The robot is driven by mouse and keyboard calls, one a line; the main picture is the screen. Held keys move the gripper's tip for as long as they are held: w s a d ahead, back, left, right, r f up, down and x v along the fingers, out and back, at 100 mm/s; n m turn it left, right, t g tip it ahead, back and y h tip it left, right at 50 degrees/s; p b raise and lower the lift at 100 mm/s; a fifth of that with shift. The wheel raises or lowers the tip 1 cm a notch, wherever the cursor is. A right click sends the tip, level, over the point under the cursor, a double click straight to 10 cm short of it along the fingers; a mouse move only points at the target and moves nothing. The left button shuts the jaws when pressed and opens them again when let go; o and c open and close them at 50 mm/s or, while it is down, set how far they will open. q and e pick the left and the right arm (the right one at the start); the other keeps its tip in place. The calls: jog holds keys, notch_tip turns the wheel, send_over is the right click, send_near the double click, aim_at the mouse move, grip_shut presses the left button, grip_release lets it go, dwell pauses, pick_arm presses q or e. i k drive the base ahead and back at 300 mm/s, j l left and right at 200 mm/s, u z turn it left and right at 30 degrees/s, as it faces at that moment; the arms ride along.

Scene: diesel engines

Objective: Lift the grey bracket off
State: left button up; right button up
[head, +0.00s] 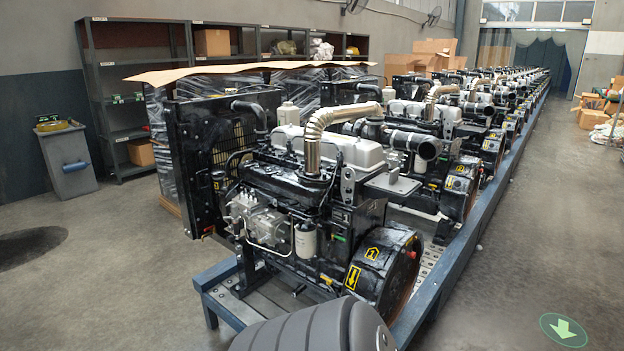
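The nearest diesel engine (300,200) stands on a long blue-framed stand. A grey upright bracket with holes (348,186) is at the right end of its pale valve cover, beside the shiny exhaust elbow. A flat grey plate (393,186) sticks out to the right of it, with a small grey piece on top. I cannot tell which of these is the task's grey bracket. Both appear to be in place on the engine. Neither of my grippers is in view.
More engines (450,130) run back along the blue stand (445,262). A black radiator (215,150) stands at the near engine's left. Shelves (120,90) and a grey bin (68,160) are at the left wall. The floor at right (545,240) is clear.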

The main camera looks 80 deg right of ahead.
aim_at(393, 182)
jog(key=z, duration=3.2)
